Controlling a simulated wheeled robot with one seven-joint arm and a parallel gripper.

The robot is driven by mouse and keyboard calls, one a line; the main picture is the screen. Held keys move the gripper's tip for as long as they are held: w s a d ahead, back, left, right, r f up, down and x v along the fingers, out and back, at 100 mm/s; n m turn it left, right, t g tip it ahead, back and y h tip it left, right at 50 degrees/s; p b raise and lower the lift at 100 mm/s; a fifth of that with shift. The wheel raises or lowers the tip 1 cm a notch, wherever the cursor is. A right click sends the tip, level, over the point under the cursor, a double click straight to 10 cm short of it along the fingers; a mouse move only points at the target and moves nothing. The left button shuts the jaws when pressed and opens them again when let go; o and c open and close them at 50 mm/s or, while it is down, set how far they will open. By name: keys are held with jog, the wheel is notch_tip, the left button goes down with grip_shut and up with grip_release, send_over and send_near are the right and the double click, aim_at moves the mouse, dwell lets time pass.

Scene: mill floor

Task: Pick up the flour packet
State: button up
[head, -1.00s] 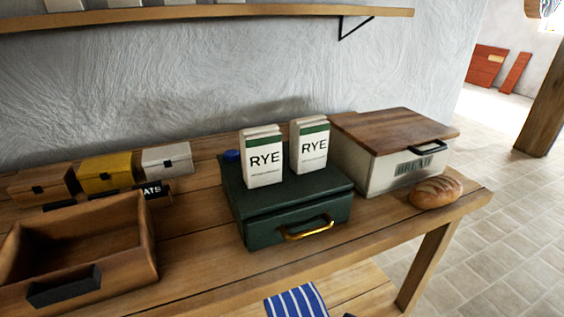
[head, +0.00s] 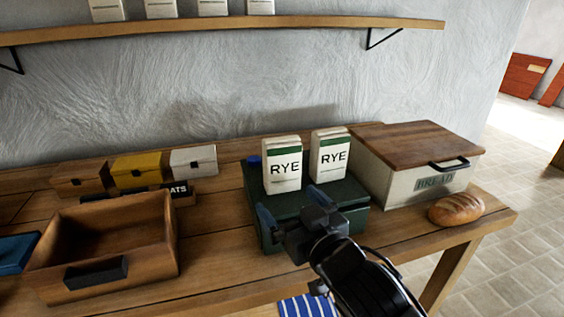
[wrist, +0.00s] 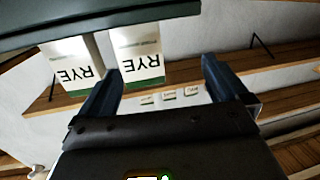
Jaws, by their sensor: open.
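Two white packets with green bands and the word RYE stand upright on a dark green metal box (head: 335,192), a left packet (head: 282,168) and a right packet (head: 328,157). Both also show upside down in the wrist view, one at the left (wrist: 72,66) and one nearer the middle (wrist: 140,56). My gripper (head: 292,207) is open and empty, in front of the green box and below the packets in the head view. In the wrist view my gripper's fingers (wrist: 163,72) point toward the packets, apart from them.
An open wooden drawer-like box (head: 110,232) stands at left, with small brown, yellow (head: 137,170) and white boxes behind. A bread bin (head: 410,165) and loaf (head: 456,209) are at right. A shelf (head: 230,28) above carries several pale packets. A blue striped cloth (head: 306,306) hangs low.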

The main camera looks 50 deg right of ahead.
aim_at(278, 137)
jog(key=w+d+r+m+h, duration=0.1)
jog(key=d+r, duration=0.1)
jog(key=w+d+r+h, duration=0.1)
jog(key=r, duration=0.1)
jog(key=w+d+r+m+h, duration=0.1)
jog(key=w+d+r, duration=0.1)
jog(key=shift+w+d+r+m+g, duration=0.1)
jog(key=shift+d+r+m+g, duration=0.2)
jog(key=shift+g, duration=0.1)
jog(key=p+x, duration=0.3)
jog(key=x, duration=0.3)
jog(key=shift+w+r, duration=0.1)
jog(key=shift+w, duration=0.3)
jog(key=shift+w+d, duration=0.3)
jog(key=shift+w, duration=0.1)
jog(key=shift+c, duration=0.5)
jog(key=c, duration=1.4)
notch_tip(278, 137, up, 10)
jog(key=shift+f, duration=0.1)
jog(key=shift+c, duration=0.2)
